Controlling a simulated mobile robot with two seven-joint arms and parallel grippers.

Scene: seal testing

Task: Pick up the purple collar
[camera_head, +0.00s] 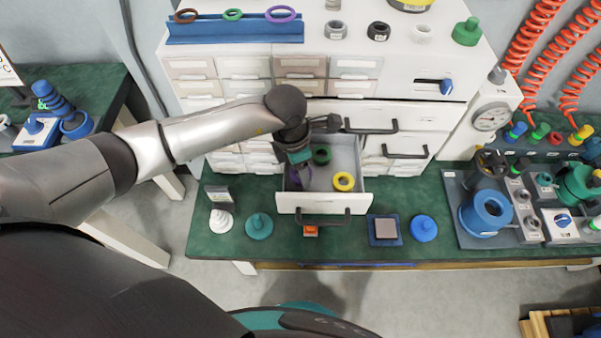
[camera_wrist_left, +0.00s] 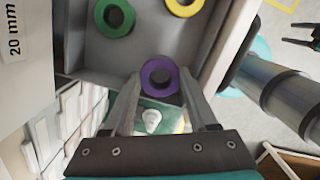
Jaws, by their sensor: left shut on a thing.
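The purple collar (camera_wrist_left: 159,77) is between the two fingertips of my left gripper (camera_wrist_left: 160,88) in the left wrist view, and the fingers are shut on it. In the head view the purple collar (camera_head: 304,174) shows at the left side of the open drawer (camera_head: 345,199), just below my left gripper (camera_head: 299,163), which reaches in from the left. I cannot tell whether the collar still touches the drawer floor. A green collar (camera_head: 322,156) and a yellow collar (camera_head: 344,181) lie in the same drawer.
The drawer walls stand close around the gripper. On the green bench (camera_head: 284,245) in front are a white stepped cone (camera_head: 221,221), a teal piece (camera_head: 259,226) and a blue piece (camera_head: 424,228). A blue rack (camera_head: 234,30) with rings stands on the cabinet top.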

